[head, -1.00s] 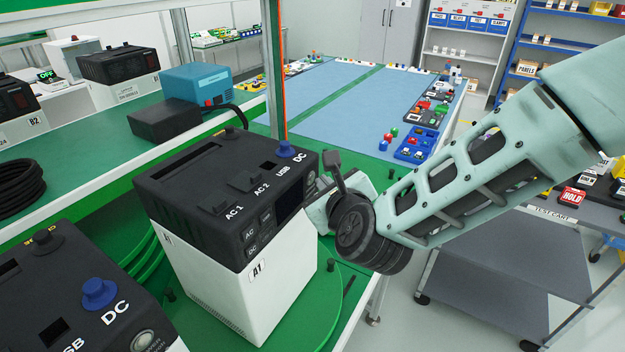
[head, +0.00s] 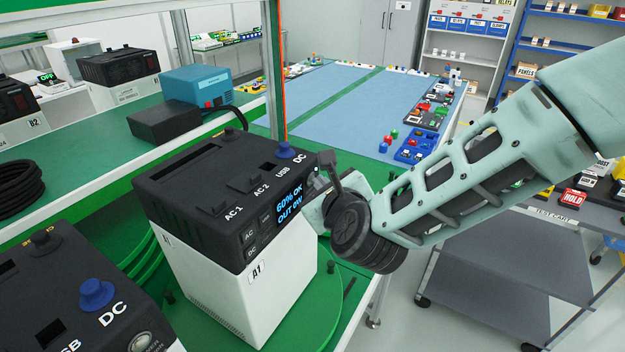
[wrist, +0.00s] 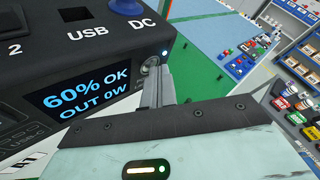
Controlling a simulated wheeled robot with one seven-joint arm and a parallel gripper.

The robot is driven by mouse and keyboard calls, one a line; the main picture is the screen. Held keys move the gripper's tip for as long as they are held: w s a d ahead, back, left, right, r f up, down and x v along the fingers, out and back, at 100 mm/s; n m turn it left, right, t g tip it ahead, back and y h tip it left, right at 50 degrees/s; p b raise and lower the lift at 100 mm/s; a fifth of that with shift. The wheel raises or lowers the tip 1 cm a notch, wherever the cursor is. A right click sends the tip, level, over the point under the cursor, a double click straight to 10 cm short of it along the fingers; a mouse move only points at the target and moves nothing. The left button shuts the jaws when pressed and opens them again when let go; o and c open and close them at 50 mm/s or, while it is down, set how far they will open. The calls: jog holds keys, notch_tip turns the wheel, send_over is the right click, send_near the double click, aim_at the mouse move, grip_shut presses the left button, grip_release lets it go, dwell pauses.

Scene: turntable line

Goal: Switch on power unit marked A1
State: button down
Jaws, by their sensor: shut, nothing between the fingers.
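The power unit marked A1 (head: 240,276) has a white lower body and a black top with sockets labelled AC 1, AC 2, USB and DC. Its display (head: 290,205) is lit and reads "60% OK OUT 0W"; the same display fills the left of the wrist view (wrist: 85,100). A round metal button (wrist: 151,66) sits right of the display, with a small blue light (wrist: 164,53) beside it. My gripper (wrist: 158,78) is shut and empty, its fingertips at the button, partly covering it. I cannot tell if they still touch it. In the head view, my wrist hides the fingertips.
A1 stands on a green turntable (head: 318,318). Another black-topped unit (head: 60,285) is close at the front left. A metal post (head: 272,70) and a shelf with a teal box (head: 198,84) stand behind. A grey cart (head: 500,270) is at the right.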

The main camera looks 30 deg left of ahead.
jog(key=shift+d+b, duration=0.5)
jog(key=shift+d, duration=0.25)
jog(key=d, duration=0.1)
jog(key=d+b, duration=0.1)
jog(key=d, duration=0.1)
jog(key=d+b, duration=0.1)
jog(key=d, duration=0.1)
jog(key=shift+s, duration=0.25)
dwell(0.7)
